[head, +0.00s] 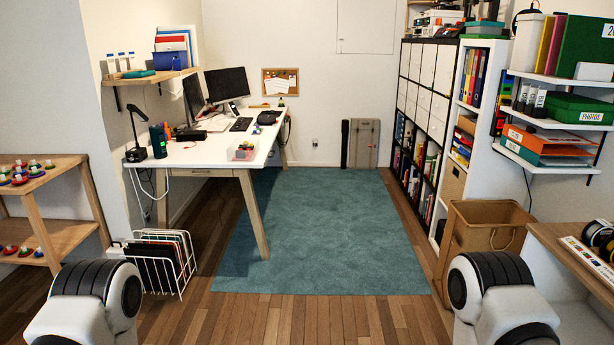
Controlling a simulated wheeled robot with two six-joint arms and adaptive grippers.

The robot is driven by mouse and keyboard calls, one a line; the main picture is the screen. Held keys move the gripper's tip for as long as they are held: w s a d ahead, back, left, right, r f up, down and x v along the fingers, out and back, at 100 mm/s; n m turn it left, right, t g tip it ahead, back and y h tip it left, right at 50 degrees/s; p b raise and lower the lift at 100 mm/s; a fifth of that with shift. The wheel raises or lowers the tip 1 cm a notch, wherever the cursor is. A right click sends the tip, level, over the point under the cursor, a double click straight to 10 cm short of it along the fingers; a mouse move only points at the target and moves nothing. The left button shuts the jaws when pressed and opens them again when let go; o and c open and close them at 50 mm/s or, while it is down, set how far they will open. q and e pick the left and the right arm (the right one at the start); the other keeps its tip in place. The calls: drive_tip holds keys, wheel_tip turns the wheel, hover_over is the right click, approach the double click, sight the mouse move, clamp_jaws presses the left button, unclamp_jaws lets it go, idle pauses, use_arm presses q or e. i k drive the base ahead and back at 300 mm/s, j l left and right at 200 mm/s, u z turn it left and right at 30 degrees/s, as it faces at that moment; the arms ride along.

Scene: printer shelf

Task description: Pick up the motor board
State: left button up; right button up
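I cannot make out a motor board for certain anywhere in the head view. Small items lie on the white desk (190,157), and several small colored pieces sit on the wooden rack (60,170) at the left, too small to identify. A printer (440,18) stands on top of the tall dark-framed shelf (405,75) at the back right. Only upper parts of my two arms show at the bottom left and bottom right. Neither gripper is in view.
The teal rug (320,230) and wooden floor around it are clear. A wire file rack (160,262) stands by the desk. A brown bin (487,215) stands at the right, beside a wooden counter (570,255) with dark spools (597,232). Wall shelves (555,125) hold binders.

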sight(244, 147)
drive_tip(key=i+z, duration=0.25)
drive_tip(key=i, duration=2.6)
drive_tip(key=i+u, duration=0.2)
drive_tip(key=i, duration=0.35)
drive_tip(key=i+l+u, duration=0.1)
drive_tip(key=i+u, duration=0.15)
drive_tip(key=i, duration=0.3)
drive_tip(key=i+l+u, duration=0.2)
drive_tip(key=i, duration=0.35)
drive_tip(key=i+l+u, duration=0.25)
drive_tip(key=i, duration=0.3)
drive_tip(key=i+l+u, duration=0.2)
drive_tip(key=i+l, duration=0.25)
drive_tip(key=i, duration=0.05)
